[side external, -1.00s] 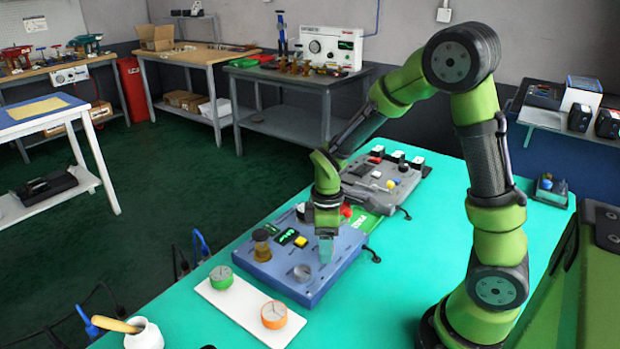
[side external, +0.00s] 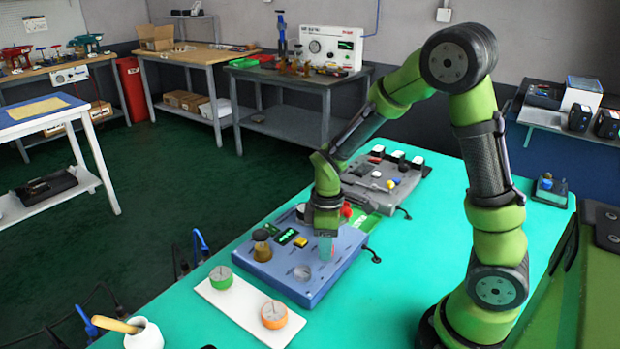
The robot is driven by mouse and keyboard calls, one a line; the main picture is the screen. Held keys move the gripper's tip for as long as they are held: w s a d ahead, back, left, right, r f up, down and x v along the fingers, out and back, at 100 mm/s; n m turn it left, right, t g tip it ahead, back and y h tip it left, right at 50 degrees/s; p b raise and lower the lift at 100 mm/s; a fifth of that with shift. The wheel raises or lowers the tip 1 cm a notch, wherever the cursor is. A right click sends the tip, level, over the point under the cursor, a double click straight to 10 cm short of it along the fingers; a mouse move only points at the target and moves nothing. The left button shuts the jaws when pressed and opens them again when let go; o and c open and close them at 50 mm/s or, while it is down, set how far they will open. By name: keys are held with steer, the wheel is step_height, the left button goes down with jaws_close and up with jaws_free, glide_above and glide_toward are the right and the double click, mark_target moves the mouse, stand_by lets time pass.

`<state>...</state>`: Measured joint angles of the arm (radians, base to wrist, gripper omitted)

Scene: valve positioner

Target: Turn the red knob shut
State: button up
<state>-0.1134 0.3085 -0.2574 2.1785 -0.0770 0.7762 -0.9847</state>
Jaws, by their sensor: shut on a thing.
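The blue valve panel (side external: 318,288) lies flat on the teal table. My gripper (side external: 326,252) points straight down at the panel's right part, with its fingertips low over the top face. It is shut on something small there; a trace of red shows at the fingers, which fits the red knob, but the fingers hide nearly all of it. How far the knob is turned cannot be seen. Another red round part (side external: 346,209) shows just behind my gripper, partly covered by it.
On the blue panel stand a brown-topped knob (side external: 262,246), a yellow button (side external: 300,242) and a grey dial (side external: 302,272). A white board in front carries a green dial (side external: 221,277) and an orange dial (side external: 274,314). A grey control box (side external: 372,198) stands behind.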

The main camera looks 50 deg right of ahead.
steer(key=m, duration=0.4)
steer(key=shift+m, duration=0.3)
steer(key=m, duration=0.8)
steer(key=shift+d+m, duration=0.1)
steer(key=shift+m, duration=2.3)
steer(key=o, duration=1)
steer(key=shift+o, duration=0.2)
steer(key=shift+r, duration=0.1)
